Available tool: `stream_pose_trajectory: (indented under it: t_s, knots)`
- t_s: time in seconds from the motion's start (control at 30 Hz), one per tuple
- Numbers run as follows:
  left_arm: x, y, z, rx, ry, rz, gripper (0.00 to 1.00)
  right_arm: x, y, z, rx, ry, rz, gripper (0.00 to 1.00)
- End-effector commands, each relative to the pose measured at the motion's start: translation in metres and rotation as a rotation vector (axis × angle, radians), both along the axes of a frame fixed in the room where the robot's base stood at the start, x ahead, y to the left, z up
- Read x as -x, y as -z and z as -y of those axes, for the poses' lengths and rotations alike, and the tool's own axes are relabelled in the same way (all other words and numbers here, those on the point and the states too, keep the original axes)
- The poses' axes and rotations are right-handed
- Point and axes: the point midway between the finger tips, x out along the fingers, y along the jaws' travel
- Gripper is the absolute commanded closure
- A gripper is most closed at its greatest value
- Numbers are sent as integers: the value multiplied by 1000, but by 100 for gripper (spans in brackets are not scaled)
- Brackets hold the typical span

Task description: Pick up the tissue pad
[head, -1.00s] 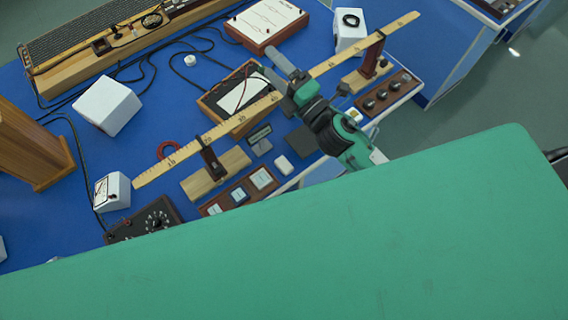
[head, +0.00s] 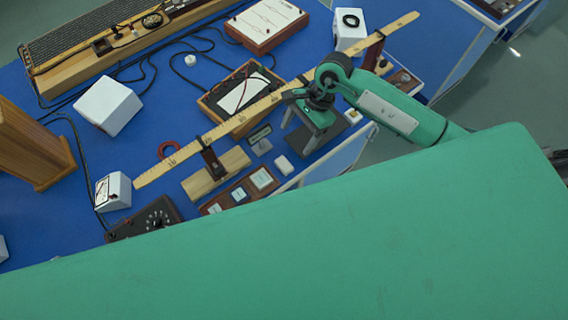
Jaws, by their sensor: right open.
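A small white block (head: 283,165), which looks like the tissue pad, lies on the blue bench top near its front edge, next to a wooden tray of pale pieces. My right gripper (head: 297,138) is open, above and a little to the upper right of the white block and apart from it. Its arm comes in from the right, and its fingers point down and to the left. The gripper partly covers a dark grey flat piece. My left gripper is not in view.
A long yellow ruler (head: 212,135) on upright holders crosses the bench just behind my right gripper. The wooden tray (head: 226,196) and a wooden block (head: 200,184) lie to the left. A large green surface fills the foreground.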

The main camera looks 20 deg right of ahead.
Motion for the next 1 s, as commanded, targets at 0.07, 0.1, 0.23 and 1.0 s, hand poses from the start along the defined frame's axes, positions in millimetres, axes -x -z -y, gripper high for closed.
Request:
stream_pose_trajectory:
  t_s: [0.07, 0.1, 0.23, 1.0]
  knots:
    - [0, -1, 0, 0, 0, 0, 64, -1, 2, 9, 45, -18, 3, 25]
    - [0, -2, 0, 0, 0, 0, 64, -1, 4, 11, 55, -23, 3, 25]
    - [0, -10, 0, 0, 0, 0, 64, 2, 19, 5, 61, -25, -2, 25]
    - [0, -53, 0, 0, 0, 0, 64, 6, 105, -29, 56, -22, -2, 25]
